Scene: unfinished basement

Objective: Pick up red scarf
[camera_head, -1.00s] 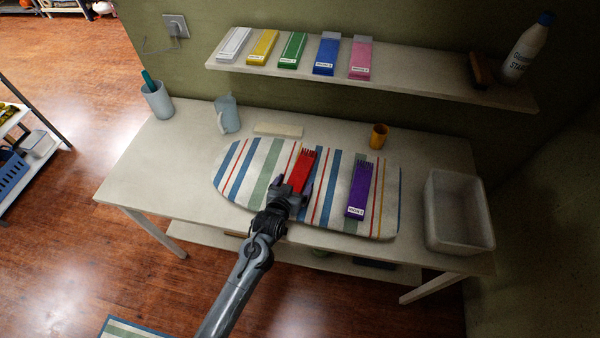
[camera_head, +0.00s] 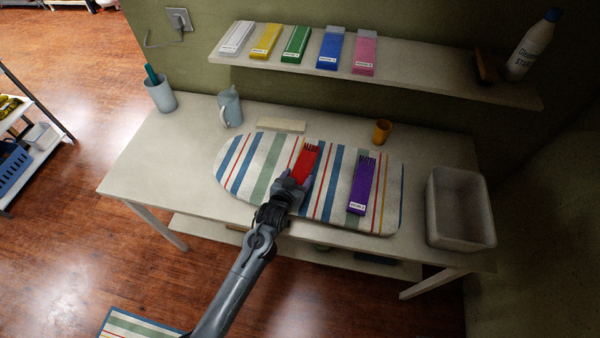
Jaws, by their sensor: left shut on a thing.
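The red scarf (camera_head: 305,162) is a flat folded strip with a fringed far end. It lies on the striped ironing board (camera_head: 252,178) on the white table, left of the purple scarf (camera_head: 362,185). My left gripper (camera_head: 293,184) reaches in from the front and is shut on the near end of the red scarf. The gripper hides that near end. I cannot tell whether the scarf is lifted off the board. My right gripper is not in view.
A shelf (camera_head: 420,78) above holds several folded scarves and a white bottle (camera_head: 531,46). On the table stand a blue mug (camera_head: 231,108), a blue cup (camera_head: 161,96), an orange cup (camera_head: 382,132) and an empty white bin (camera_head: 459,240). The table's left part is clear.

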